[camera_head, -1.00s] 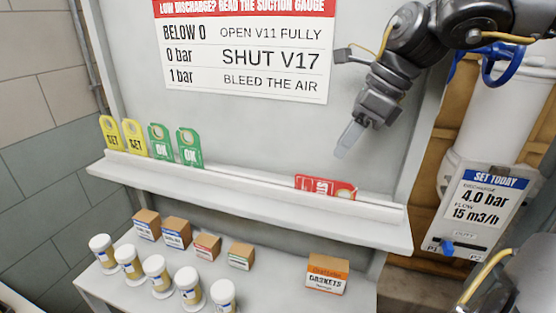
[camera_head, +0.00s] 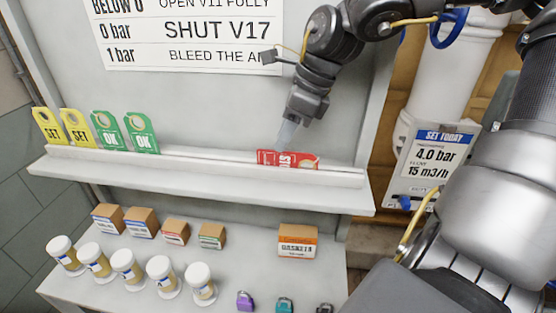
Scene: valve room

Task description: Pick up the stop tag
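A red tag (camera_head: 300,161) with white lettering lies on its long side in the ledge of the white shelf (camera_head: 200,178), toward its right end. Its lower part is hidden behind the shelf's front lip, and I cannot read its word fully. My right gripper (camera_head: 287,133) comes down from the upper right, with its pale fingertips just above or at the tag's upper edge, near its left end. The fingers overlap from this angle, so their gap and any contact with the tag are unclear. My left gripper is out of view.
Yellow SET tags (camera_head: 77,128) and green OK tags (camera_head: 141,133) stand at the shelf's left. A lower shelf holds small boxes, white-lidded jars (camera_head: 125,265), a gaskets box (camera_head: 297,241) and padlocks (camera_head: 245,300). A white sign (camera_head: 190,35) hangs behind.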

